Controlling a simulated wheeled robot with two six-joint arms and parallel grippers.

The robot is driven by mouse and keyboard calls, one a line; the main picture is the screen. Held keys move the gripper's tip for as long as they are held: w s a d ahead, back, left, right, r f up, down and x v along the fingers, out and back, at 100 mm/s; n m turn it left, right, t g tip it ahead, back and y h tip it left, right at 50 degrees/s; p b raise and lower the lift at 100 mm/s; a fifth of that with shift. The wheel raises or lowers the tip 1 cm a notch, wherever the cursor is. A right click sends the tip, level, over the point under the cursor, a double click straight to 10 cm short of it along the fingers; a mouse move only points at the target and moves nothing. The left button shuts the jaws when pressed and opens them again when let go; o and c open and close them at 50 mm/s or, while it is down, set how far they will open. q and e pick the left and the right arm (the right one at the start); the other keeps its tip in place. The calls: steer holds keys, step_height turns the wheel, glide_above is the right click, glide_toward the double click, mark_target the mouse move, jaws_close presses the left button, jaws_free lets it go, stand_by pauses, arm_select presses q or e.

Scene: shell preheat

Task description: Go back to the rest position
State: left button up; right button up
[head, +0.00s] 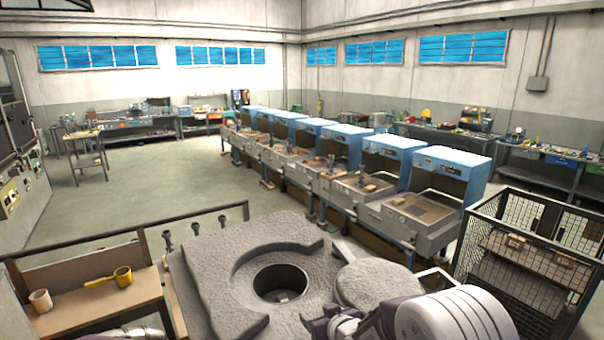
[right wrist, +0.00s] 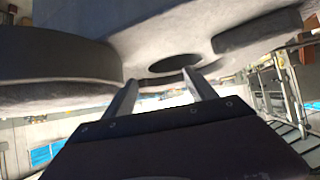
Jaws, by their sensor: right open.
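My right arm comes in from the bottom right of the head view. Its gripper (head: 322,322) is low in front of the grey stone-like furnace top (head: 215,275), near the round grey lid (head: 375,284). In the right wrist view the two fingers of the right gripper (right wrist: 160,84) stand apart with nothing between them. The dark round opening (head: 281,283) in the furnace top is uncovered and the lid lies to its right. My left gripper is out of view; only a small grey piece shows at the bottom left edge.
A wooden bench (head: 95,306) at left holds a yellow ladle (head: 121,277) and a light cup (head: 41,300). A black mesh cage (head: 520,262) stands close on the right. A row of blue-hooded stations (head: 448,163) runs behind. Open floor (head: 130,205) lies at left.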

steer(key=s+d+f+m+g+h+b, duration=0.1)
steer(key=s+d+f+g+h+b, duration=0.15)
steer(key=s+d+f+b, duration=0.5)
steer(key=s+d+f+m+g+h+b, duration=0.1)
steer(key=s+d+f+m+g+b, duration=0.15)
steer(key=s+f+b, duration=0.6)
steer(key=s+d+f+g+b, duration=0.2)
steer(key=s+d+f+g, duration=0.1)
steer(key=s+f, duration=0.5)
steer(key=shift+s+f+m+g, duration=0.15)
steer(key=shift+s+m+g, duration=0.25)
steer(key=shift+g, duration=0.4)
steer(key=shift+c, duration=0.3)
